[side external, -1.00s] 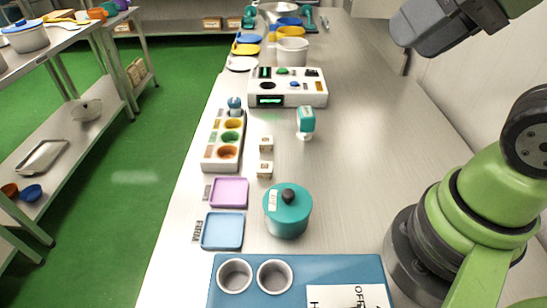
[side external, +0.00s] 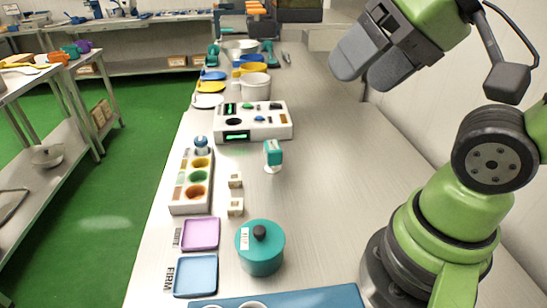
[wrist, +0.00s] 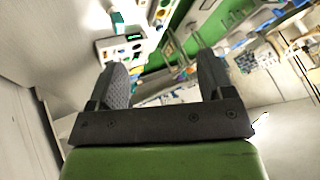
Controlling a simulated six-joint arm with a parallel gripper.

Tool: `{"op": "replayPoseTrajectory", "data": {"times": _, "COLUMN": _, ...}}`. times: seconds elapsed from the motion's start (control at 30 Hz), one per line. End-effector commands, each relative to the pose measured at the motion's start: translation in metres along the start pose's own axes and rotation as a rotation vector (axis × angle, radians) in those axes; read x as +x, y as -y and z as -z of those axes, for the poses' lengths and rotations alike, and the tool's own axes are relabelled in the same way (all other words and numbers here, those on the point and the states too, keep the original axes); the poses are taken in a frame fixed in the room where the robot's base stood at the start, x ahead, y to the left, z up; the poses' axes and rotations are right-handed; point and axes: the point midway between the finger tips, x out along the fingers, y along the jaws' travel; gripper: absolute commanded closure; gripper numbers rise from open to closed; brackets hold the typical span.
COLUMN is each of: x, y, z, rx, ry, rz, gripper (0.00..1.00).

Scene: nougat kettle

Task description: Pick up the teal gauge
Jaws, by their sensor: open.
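The teal gauge (side external: 273,149) appears to be the small teal-headed piece on a white foot. It stands upright on the steel bench, right of the pale blocks and in front of the white control box. A small teal shape with white beside it, likely the gauge (wrist: 117,21), shows at the top left of the wrist view. My gripper (side external: 368,77) is open and empty, high above the bench, to the right of the gauge and well apart from it. Both grey fingers also show in the wrist view, with a clear gap between them (wrist: 165,75).
A white control box (side external: 253,122) stands behind the gauge. A tray of coloured cups (side external: 178,208) and pale blocks (side external: 235,207) lie to its left. A lidded teal pot (side external: 260,254) and purple dish (side external: 201,234) are nearer. Bench right of the gauge is clear.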

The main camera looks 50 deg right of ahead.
Motion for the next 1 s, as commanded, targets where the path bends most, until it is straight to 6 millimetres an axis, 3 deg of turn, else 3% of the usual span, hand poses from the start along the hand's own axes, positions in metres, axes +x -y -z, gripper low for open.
{"op": "replayPoseTrajectory", "data": {"times": 0.37, "x": 0.001, "y": 0.000, "z": 0.003, "rx": -0.011, "ry": 0.004, "rz": -0.005, "gripper": 0.11}}
{"op": "replayPoseTrajectory", "data": {"times": 0.57, "x": 0.016, "y": 0.002, "z": 0.035, "rx": -0.165, "ry": 0.076, "rz": -0.065, "gripper": 0.11}}
{"op": "replayPoseTrajectory", "data": {"times": 0.77, "x": 0.061, "y": -0.007, "z": 0.089, "rx": -0.447, "ry": 0.218, "rz": -0.130, "gripper": 0.11}}
{"op": "replayPoseTrajectory", "data": {"times": 1.0, "x": 0.141, "y": -0.043, "z": 0.131, "rx": -0.779, "ry": 0.423, "rz": -0.134, "gripper": 0.11}}
